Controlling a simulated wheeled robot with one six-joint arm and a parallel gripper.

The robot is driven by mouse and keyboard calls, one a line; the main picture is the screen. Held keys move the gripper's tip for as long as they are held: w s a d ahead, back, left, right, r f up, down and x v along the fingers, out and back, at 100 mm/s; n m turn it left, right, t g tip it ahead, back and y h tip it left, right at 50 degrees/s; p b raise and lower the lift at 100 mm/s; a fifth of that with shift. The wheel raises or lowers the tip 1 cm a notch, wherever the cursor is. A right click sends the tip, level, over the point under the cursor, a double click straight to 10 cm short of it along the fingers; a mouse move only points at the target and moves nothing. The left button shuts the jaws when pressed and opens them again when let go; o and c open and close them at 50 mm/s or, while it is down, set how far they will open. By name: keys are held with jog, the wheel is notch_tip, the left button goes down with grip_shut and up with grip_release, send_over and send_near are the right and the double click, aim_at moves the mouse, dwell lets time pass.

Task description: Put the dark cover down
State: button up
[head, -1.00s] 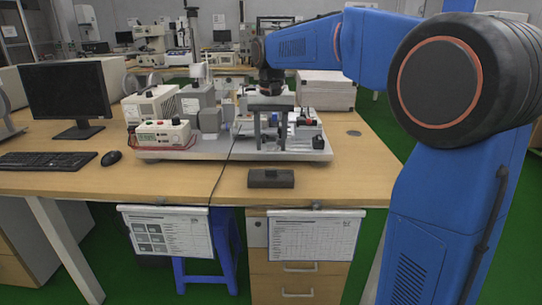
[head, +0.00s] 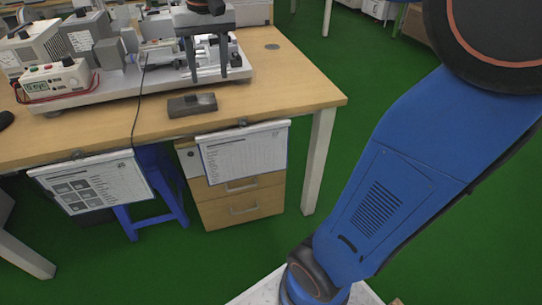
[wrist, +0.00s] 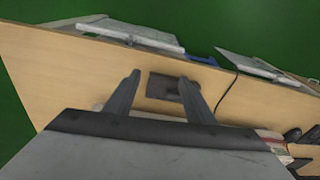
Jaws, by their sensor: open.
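The dark cover (head: 192,104) is a small dark grey block lying flat on the wooden table near its front edge. My gripper (head: 208,78) is open and empty. It points down just behind the cover in the head view, in front of the equipment board. In the wrist view, the cover (wrist: 163,86) shows between my two fingers (wrist: 159,77), and the right finger hides part of it. I see no contact between fingers and cover; their exact height above the table is unclear.
The white equipment board (head: 125,88) with instruments and a black cable stands behind the cover. The table (head: 285,85) is clear to the right. Papers (head: 245,152) hang at the front edge over a drawer cabinet (head: 240,200). A blue stool (head: 150,200) is under the table.

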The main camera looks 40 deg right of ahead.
jog(key=s+d+f+n+t, duration=0.1)
jog(key=s+d+f, duration=0.1)
jog(key=s+f, duration=0.6)
jog(key=s+d+f+n+t, duration=0.1)
jog(key=s+f, duration=0.6)
jog(key=s, duration=0.7)
jog(key=shift+d+f+t, duration=0.4)
jog(key=shift+t, duration=0.2)
jog(key=shift+s, duration=0.1)
